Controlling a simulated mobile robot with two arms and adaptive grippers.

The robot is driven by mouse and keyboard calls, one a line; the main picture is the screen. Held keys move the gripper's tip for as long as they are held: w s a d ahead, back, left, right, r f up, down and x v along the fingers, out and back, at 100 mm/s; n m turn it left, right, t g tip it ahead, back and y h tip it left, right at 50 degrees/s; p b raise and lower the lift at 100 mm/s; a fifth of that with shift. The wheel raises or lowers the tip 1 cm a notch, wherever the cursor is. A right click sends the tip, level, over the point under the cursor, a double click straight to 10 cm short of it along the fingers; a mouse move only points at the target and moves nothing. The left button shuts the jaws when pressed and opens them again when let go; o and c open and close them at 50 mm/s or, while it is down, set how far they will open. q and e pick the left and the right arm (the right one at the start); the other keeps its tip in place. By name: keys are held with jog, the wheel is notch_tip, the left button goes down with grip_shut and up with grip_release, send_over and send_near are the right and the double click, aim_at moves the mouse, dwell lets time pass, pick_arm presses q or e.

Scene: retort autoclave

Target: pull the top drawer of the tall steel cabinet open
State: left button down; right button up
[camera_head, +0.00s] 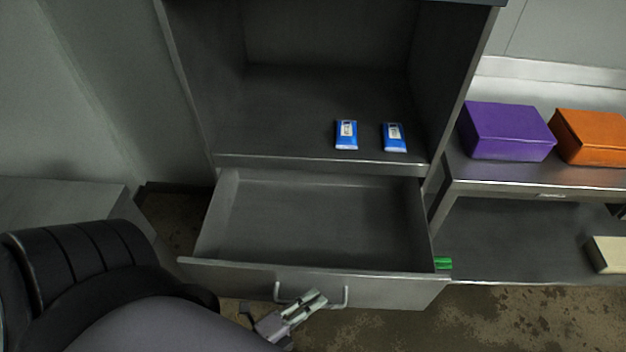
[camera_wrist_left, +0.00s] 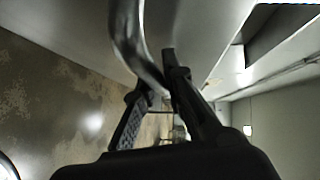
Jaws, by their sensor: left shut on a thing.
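The top drawer (camera_head: 315,284) of the tall steel cabinet (camera_head: 190,70) stands well out from the cabinet body, and its inside looks empty. Its bar handle (camera_head: 345,294) is on the front panel. My left gripper (camera_head: 318,298) is at the handle, in front of the drawer panel. In the left wrist view, the curved handle (camera_wrist_left: 137,45) runs down between the fingers of my left gripper (camera_wrist_left: 160,75), which is shut on it. The fingers hide part of the handle. My right gripper is in neither view.
Two blue packets (camera_head: 346,135) (camera_head: 395,137) lie on the cabinet shelf above the drawer. On the right, a steel bench (camera_head: 480,178) carries a purple box (camera_head: 507,131) and an orange box (camera_head: 592,137). A green object (camera_head: 443,263) shows beside the drawer's right side.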

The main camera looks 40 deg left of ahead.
pick_arm(q)
jog(key=shift+s+d+f, duration=0.1)
jog(key=shift+s, duration=0.2)
jog(key=c, duration=1.7)
grip_release()
jog(key=shift+w, duration=0.1)
jog(key=shift+o, duration=0.2)
jog(key=v, duration=1.2)
